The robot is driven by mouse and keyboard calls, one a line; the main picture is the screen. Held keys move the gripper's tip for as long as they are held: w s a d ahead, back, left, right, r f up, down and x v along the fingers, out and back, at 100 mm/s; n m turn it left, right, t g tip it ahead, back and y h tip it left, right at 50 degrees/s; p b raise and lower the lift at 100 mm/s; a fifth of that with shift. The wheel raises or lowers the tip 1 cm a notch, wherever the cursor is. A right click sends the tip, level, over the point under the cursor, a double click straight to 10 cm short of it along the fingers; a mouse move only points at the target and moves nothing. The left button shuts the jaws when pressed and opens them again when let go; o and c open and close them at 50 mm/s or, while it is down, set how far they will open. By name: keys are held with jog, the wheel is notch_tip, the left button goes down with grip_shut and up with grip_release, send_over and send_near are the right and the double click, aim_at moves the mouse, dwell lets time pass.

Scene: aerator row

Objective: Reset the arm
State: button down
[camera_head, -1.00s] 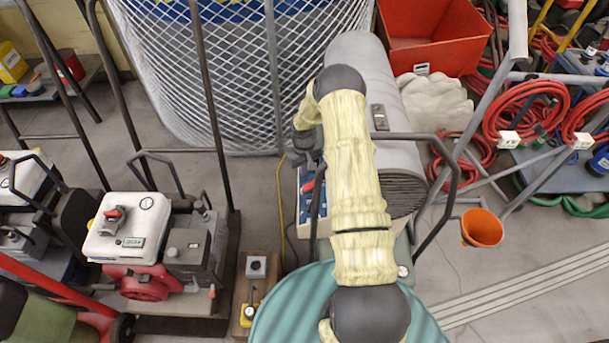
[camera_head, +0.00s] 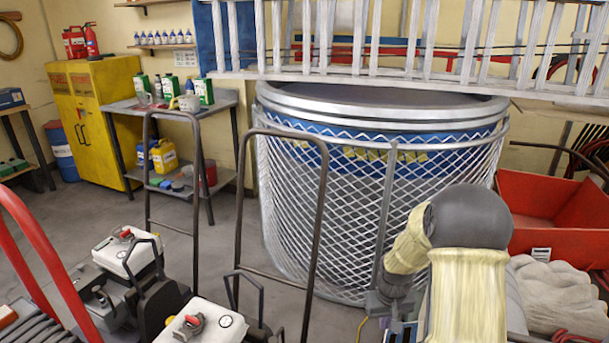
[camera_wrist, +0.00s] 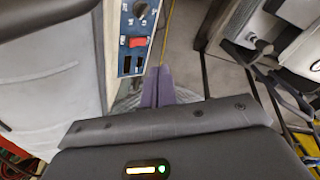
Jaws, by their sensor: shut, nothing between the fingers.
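My arm, in a cream padded sleeve with dark joints, rises at the lower right of the head view and bends downward at its far joint. My gripper (camera_head: 390,302) hangs below the bend, partly cut off by the bottom edge; its fingertips do not show clearly there. In the wrist view the two purple fingers of my gripper (camera_wrist: 158,74) lie side by side, shut and empty. They point toward the floor beside a blue control panel (camera_wrist: 130,62) with a red switch and a dark knob.
A large mesh-sided tank (camera_head: 330,200) stands close behind my gripper. White-topped machines (camera_head: 205,322) with dark handles stand at lower left. Bare floor (camera_head: 225,240) shows between them and the tank.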

jog(key=s+a+r+m+t, duration=0.1)
jog(key=s+a+r, duration=0.2)
jog(key=s+r, duration=0.45)
jog(key=s+a+r, duration=0.2)
jog(key=s+r, duration=0.2)
jog(key=s, duration=0.7)
notch_tip(320, 180, up, 20)
jog(key=p, duration=2)
jog(key=shift+w+a, duration=0.15)
jog(key=shift+w, duration=0.2)
jog(key=shift+f, duration=0.15)
